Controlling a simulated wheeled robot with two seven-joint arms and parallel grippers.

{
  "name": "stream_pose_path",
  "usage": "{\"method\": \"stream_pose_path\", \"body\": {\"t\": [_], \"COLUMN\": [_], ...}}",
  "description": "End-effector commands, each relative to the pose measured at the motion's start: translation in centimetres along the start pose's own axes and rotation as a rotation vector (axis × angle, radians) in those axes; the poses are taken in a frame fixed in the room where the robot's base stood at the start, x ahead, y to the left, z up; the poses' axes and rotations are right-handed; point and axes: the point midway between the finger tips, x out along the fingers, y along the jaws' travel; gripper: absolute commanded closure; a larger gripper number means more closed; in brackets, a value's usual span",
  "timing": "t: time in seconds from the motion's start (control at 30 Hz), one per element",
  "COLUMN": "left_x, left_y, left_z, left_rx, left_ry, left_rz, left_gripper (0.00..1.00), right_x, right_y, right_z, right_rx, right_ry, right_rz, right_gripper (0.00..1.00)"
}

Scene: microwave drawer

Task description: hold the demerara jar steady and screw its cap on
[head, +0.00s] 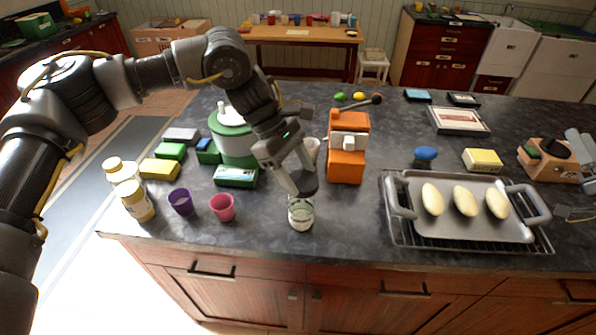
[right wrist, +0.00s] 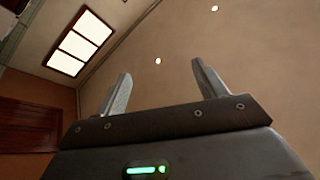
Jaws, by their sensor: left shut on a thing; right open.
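A small clear glass jar (head: 300,216) with pale contents and a light label stands upright near the counter's front edge; I take it as the demerara jar. My left gripper (head: 299,182) reaches down from above and is shut on a dark round cap (head: 306,184). The cap is just above the jar's mouth, and I cannot tell whether it touches the rim. No gripper holds the jar's body. My right gripper shows in the right wrist view (right wrist: 160,95), open and empty, facing a bare wall and ceiling. Part of it shows at the head view's right edge.
A purple cup (head: 181,202) and a pink cup (head: 222,208) stand left of the jar. An orange machine (head: 347,165) stands behind it to the right. A grey tray (head: 465,231) with pale loaves lies on a rack to the right. The counter between jar and tray is clear.

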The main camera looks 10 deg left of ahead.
Motion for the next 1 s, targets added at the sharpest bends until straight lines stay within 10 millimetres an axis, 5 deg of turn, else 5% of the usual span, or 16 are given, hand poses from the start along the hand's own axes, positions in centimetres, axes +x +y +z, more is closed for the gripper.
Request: {"method": "stream_pose_path", "body": {"t": [0.2,0.5,0.8,1.0], "left_x": [0.0,0.0,0.0,0.0], "left_y": [0.0,0.0,0.0,0.0], "left_z": [0.0,0.0,0.0,0.0], "left_rx": [0.000,0.000,0.000,0.000], "left_ry": [0.000,0.000,0.000,0.000], "left_rz": [0.000,0.000,0.000,0.000], "left_gripper": [0.60,0.60,0.60,0.60], "right_x": [5.0,8.5,6.8,3.0], "right_y": [-6.8,-18.2,-30.1,-34.8], "right_z": [8.5,19.0,28.4,32.9], "right_rx": [0.037,0.017,-0.112,-0.243], "right_ry": [-0.178,-0.433,-0.723,-0.908], "right_rz": [-0.175,-0.460,-0.823,-1.048], "right_gripper": [0.29,0.29,0.29,0.29]}}
